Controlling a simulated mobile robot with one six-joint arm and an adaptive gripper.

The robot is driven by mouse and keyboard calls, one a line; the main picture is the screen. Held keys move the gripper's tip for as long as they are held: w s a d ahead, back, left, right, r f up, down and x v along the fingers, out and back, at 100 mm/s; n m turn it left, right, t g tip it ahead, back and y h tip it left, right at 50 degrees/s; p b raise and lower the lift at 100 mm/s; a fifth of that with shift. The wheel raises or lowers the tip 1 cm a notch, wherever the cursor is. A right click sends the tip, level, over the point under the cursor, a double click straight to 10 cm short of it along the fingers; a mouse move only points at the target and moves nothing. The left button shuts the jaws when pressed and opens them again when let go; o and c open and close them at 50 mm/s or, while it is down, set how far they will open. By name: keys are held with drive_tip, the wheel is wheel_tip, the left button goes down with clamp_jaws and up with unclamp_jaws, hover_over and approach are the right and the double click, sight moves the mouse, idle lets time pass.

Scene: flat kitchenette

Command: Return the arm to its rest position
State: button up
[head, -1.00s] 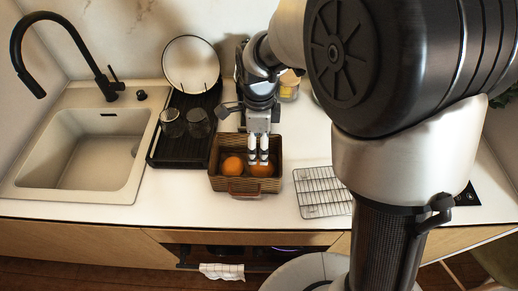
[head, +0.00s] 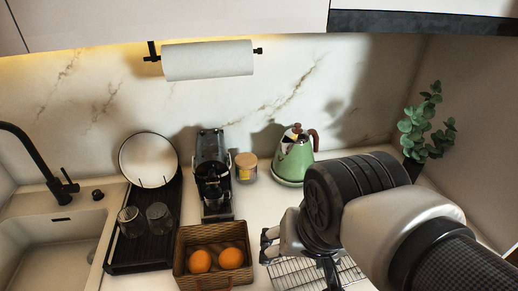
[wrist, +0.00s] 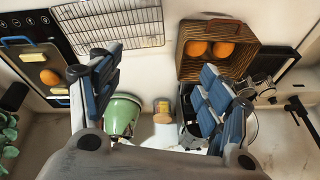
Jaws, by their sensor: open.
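My gripper (wrist: 160,62) shows in the wrist view with its two blue-grey padded fingers spread wide and nothing between them. The wicker basket (head: 181,272) stands on the counter left of my arm, with two oranges (head: 200,261) inside. The basket also shows in the wrist view (wrist: 187,68), beyond the right finger and apart from it.
A wire rack (wrist: 110,22) lies on the counter near my arm. A green kettle (head: 294,160), a yellow jar (head: 246,170) and a coffee machine (head: 212,180) stand along the back. A black drying rack (head: 140,258) holds glasses and a plate (head: 148,160). A paper towel roll (head: 207,60) hangs above.

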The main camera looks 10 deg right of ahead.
drive_tip(key=s+n, duration=0.1)
drive_tip(key=s+d+n, duration=0.1)
drive_tip(key=s+n, duration=0.1)
drive_tip(key=shift+s+d+f+t, duration=0.1)
drive_tip(key=shift+t, duration=0.2)
idle(1.1)
